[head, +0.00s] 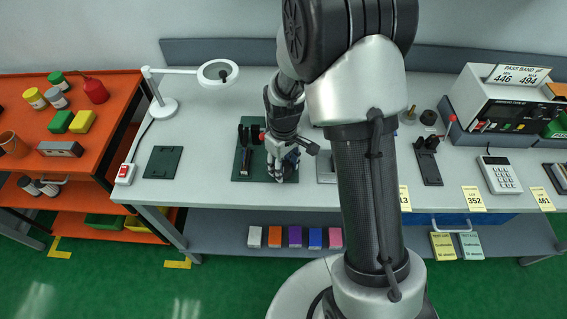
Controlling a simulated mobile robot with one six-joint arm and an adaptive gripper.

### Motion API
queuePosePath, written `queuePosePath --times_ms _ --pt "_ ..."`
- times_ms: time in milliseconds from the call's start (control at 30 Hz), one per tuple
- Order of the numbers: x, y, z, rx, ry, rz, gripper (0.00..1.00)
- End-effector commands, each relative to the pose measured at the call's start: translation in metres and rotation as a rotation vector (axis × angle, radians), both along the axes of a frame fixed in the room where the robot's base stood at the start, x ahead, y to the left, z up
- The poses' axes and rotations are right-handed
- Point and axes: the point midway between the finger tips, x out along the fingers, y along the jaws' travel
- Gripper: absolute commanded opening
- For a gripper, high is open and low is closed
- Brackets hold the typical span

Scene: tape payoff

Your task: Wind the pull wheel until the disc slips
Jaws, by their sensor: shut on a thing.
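A small fixture stands on a dark green base plate (265,175) on the bench. On its left side are black uprights (243,134) and a low black block (246,163). A small red part (262,137) shows beside the uprights. My gripper (284,170) is over the right side of the plate, pointing down. It is shut on what appears to be the pull wheel, which the fingers mostly hide. The disc cannot be made out, and I cannot tell whether it is turning or slipping.
A magnifier lamp (165,107) and a dark green pad (163,162) are to the left. A tester (505,100), a black fixture (428,165) and a keypad box (499,175) are right. My arm hides the bench middle. An orange cart (110,95) stands far left.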

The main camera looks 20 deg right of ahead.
Motion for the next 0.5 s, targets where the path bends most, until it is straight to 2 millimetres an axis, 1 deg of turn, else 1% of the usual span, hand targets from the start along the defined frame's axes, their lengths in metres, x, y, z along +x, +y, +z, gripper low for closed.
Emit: queuePosePath --times_ms 233,500 --pt "0.0000 0.0000 0.0003 0.000 0.000 -0.105 0.17" --pt "0.0001 0.0000 0.0000 0.000 0.000 -0.145 0.17"
